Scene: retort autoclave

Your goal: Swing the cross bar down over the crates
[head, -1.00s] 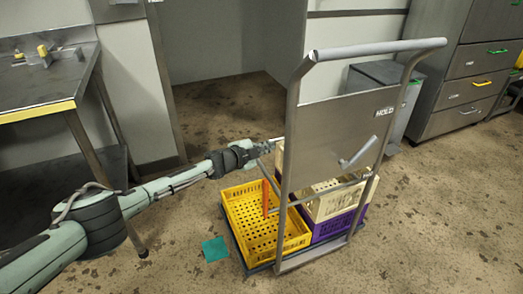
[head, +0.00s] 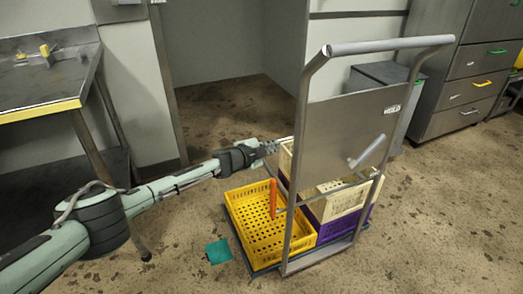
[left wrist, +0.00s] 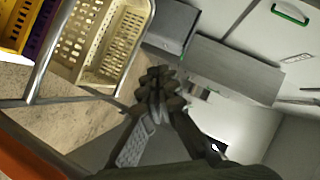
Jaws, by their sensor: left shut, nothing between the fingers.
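A trolley (head: 352,110) with a tall grey frame, a panel marked HOLD and a low base carries the crates. A yellow crate (head: 240,213) sits at left; a cream crate (head: 345,198) sits on a purple crate (head: 335,228) at right. An orange upright piece (head: 273,198), possibly the cross bar's grip, shows over the yellow crate. How the bar joins the frame is hidden. My left gripper (head: 272,147) is shut and empty beside the frame, above the crates' far side. In the left wrist view its closed fingers (left wrist: 160,92) show near the cream crate (left wrist: 112,45). My right gripper is out of view.
A light grey lever (head: 367,152) sticks out from the trolley panel. A steel table (head: 45,85) stands at left, a grey bin (head: 375,75) and drawer cabinets (head: 470,65) at back right. A teal floor patch (head: 218,252) lies beside the trolley. Floor around is clear.

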